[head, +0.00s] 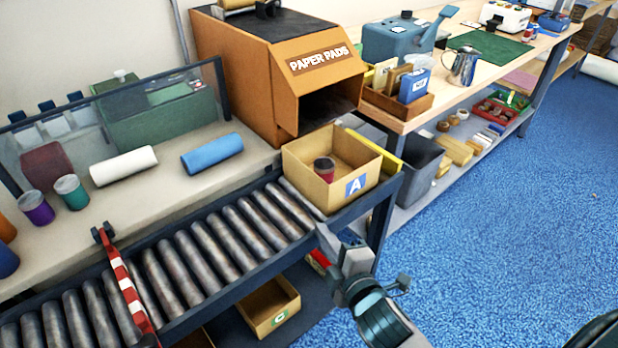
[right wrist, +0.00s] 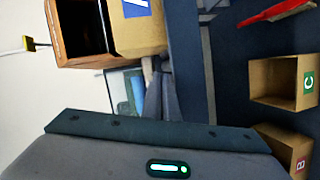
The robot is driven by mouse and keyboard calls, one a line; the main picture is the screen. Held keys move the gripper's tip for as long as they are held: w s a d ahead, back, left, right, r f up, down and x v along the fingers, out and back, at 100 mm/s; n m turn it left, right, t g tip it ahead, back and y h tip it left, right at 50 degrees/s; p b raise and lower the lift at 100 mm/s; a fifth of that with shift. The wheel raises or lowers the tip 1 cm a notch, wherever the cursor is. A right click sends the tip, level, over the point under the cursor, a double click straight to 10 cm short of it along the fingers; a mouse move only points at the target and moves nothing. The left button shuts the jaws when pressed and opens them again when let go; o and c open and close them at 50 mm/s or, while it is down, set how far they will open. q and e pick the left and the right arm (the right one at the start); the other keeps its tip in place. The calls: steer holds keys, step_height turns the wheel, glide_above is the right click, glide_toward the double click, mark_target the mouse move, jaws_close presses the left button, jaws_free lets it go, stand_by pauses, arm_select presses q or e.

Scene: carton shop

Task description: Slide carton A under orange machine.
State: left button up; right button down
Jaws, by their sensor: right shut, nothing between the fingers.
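Carton A (head: 303,178) is an open yellow-tan box with a blue A label and a dark red can (head: 324,169) inside. It stands upright at the right end of the roller conveyor, just outside the dark opening of the orange machine (head: 240,75) marked PAPER PADS. My right gripper (head: 328,238) is shut and empty, just below the carton's near side; I cannot tell whether it touches. In the right wrist view the shut fingers (right wrist: 166,88) point toward carton A (right wrist: 140,42), seen sideways. My left gripper is not in view.
A red-and-white striped bar (head: 128,290) crosses the conveyor rollers (head: 205,252) on the left. Carton C (head: 268,306) sits below the conveyor; carton B (right wrist: 290,150) is beside it. A wooden bench (head: 450,90) stands right of the machine.

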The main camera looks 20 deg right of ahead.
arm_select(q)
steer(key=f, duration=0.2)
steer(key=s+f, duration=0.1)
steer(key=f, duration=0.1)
arm_select(e)
steer(key=r+n, duration=0.1)
steer(key=w+a+r+n+t+y, duration=0.1)
steer(key=r, duration=0.1)
steer(key=a+r+n+t, duration=0.1)
steer(key=r, duration=0.1)
steer(key=shift+w+a+r+n+y, duration=0.1)
steer(key=shift+w+a+n+y, duration=0.05)
steer(key=shift+w+n+y, duration=0.2)
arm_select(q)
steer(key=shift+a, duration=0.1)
arm_select(e)
steer(key=shift+w, duration=0.15)
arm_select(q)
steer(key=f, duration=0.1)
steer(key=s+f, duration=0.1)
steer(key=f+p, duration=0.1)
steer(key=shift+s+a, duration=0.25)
arm_select(e)
steer(key=w+d, duration=0.2)
steer(key=w, duration=0.9)
steer(key=shift+d, duration=0.3)
steer(key=shift+w, duration=0.1)
